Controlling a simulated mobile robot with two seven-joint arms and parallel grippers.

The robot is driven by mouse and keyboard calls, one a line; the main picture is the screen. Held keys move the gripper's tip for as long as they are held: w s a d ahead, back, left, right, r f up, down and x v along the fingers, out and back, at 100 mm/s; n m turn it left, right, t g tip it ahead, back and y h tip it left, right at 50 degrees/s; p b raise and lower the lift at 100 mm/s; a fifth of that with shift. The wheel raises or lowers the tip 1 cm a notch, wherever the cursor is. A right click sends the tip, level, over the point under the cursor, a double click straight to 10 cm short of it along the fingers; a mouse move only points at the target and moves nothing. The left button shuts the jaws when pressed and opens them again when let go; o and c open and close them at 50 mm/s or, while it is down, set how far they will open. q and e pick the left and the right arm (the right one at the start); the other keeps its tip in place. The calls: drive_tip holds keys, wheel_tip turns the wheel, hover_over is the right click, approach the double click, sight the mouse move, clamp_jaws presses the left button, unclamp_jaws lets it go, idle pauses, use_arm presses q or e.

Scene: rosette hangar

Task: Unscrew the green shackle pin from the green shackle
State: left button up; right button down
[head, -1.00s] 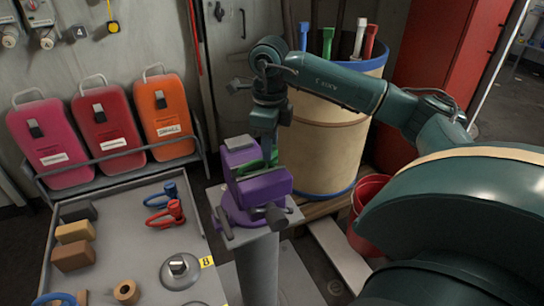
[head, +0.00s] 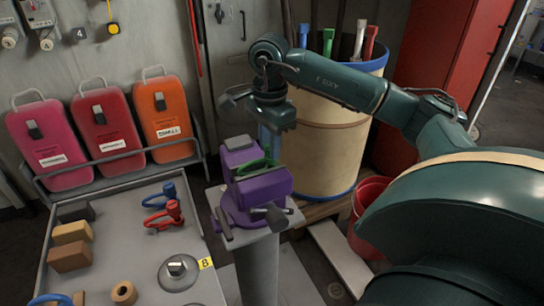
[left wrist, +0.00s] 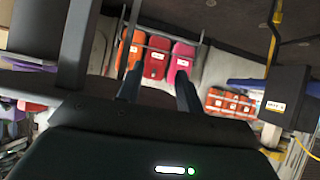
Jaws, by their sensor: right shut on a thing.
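The green shackle (head: 258,168) sits in the jaws of the purple vise (head: 262,186) on the grey pedestal. My right gripper (head: 270,155) points down just above and behind the shackle, its fingers reaching toward it. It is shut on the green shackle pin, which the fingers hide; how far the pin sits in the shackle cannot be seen. My left gripper is not in the head view. In the left wrist view my left gripper (left wrist: 158,88) has its two fingers apart with nothing between them.
A grey table (head: 135,240) at the left holds a blue shackle (head: 170,190), a red shackle (head: 166,216), blocks and a round weight (head: 178,272). A tan barrel (head: 330,150) stands close behind the vise, with a red bucket (head: 368,205) to its right.

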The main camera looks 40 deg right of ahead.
drive_tip(key=n, duration=0.3)
drive_tip(key=shift+n, duration=0.3)
drive_tip(key=n, duration=0.2)
drive_tip(key=shift+n+b, duration=0.3)
drive_tip(key=shift+b, duration=0.1)
drive_tip(key=n, duration=0.5)
drive_tip(key=shift+n+b, duration=0.3)
drive_tip(key=shift+n, duration=0.6)
drive_tip(key=n, duration=0.5)
drive_tip(key=shift+d+b, duration=0.1)
drive_tip(key=shift+b, duration=0.25)
drive_tip(key=n, duration=0.4)
drive_tip(key=shift+r+n, duration=0.1)
drive_tip(key=shift+n, duration=0.3)
drive_tip(key=c, duration=1.1)
unclamp_jaws()
